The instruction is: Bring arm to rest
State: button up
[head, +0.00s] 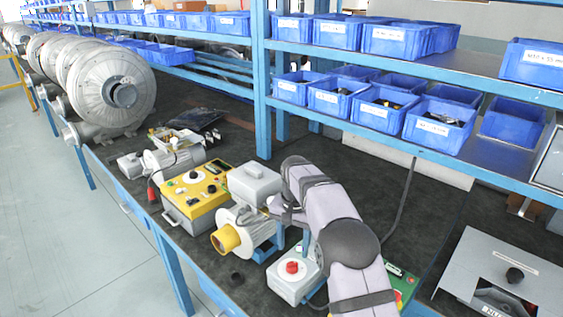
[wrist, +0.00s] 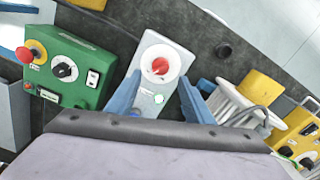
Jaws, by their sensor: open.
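My gripper (wrist: 160,79) is open in the wrist view, its two blue fingers spread apart with nothing held between them. A light grey box with a red knob (wrist: 160,66) shows beyond and between the fingertips; I cannot tell the exact gap. In the head view my arm reaches over the bench from the lower right, and the same grey box (head: 294,281) sits just left of it.
A motor with a yellow cap (head: 228,239) and a yellow control box (head: 196,194) stand left of my arm. A green control box (wrist: 75,70) is beside the grey box. Blue-bin shelves (head: 480,78) rise behind. A small black cap (head: 237,278) lies in front.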

jog(key=shift+s+d+r, duration=0.2)
jog(key=shift+s, duration=0.05)
jog(key=s+d+f+n, duration=0.1)
jog(key=s+d, duration=0.3)
jog(key=s, duration=1.2)
jog(key=s+d+f+n, duration=0.1)
jog(key=s+d+n, duration=0.3)
jog(key=s, duration=1.2)
jog(key=shift+d, duration=0.4)
